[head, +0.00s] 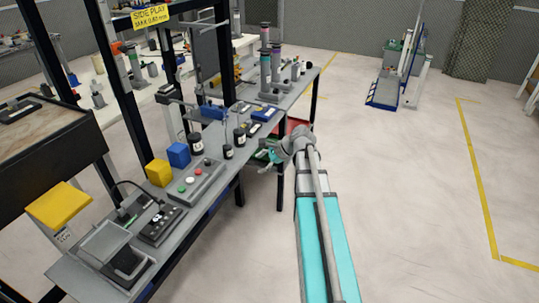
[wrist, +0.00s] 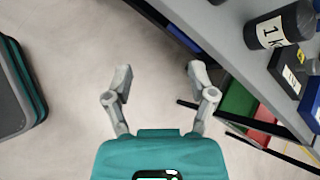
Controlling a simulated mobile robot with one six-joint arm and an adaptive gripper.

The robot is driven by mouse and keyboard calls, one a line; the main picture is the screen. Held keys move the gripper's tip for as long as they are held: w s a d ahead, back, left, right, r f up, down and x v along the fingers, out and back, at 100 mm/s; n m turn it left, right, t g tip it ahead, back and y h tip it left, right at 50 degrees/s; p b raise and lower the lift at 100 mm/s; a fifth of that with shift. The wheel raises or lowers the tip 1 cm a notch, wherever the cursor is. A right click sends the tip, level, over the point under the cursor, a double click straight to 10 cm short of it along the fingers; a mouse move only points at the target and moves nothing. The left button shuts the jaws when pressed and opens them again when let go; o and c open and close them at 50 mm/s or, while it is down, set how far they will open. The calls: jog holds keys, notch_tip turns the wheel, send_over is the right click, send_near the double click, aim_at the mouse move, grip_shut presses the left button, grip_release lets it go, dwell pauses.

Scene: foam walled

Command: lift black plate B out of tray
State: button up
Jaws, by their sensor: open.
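My gripper (wrist: 161,77) is open and empty, with its two grey fingers apart over bare floor in the wrist view. In the head view my gripper (head: 268,156) is beside the bench's right edge. Dark flat pieces with small labels lie on the bench; one dark labelled block (wrist: 288,73) is at the right of the wrist view, with a blue-edged item (wrist: 311,101) beside it. A blue tray-like item (head: 264,115) with a dark top also shows in the head view. The labels are too small to read, so I cannot tell which is black plate B.
A black cylindrical weight (wrist: 282,27) stands near the bench edge. Green (wrist: 237,103) and red (wrist: 267,113) bins are below the bench top. The long grey bench (head: 222,152) carries blue and yellow blocks and a button panel (head: 196,180).

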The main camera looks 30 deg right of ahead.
jog(key=s+a+f+n+g+h, duration=0.3)
jog(key=s+a+n, duration=0.4)
jog(key=a+n, duration=0.2)
jog(key=s+a+f+n+g+h, duration=0.3)
jog(key=s+a+n, duration=0.4)
jog(key=n, duration=0.3)
jog(key=shift+s+a+n+h, duration=0.3)
jog(key=shift+a+n+h, duration=0.1)
jog(key=shift+a+h, duration=0.4)
jog(key=shift+a+f, duration=0.1)
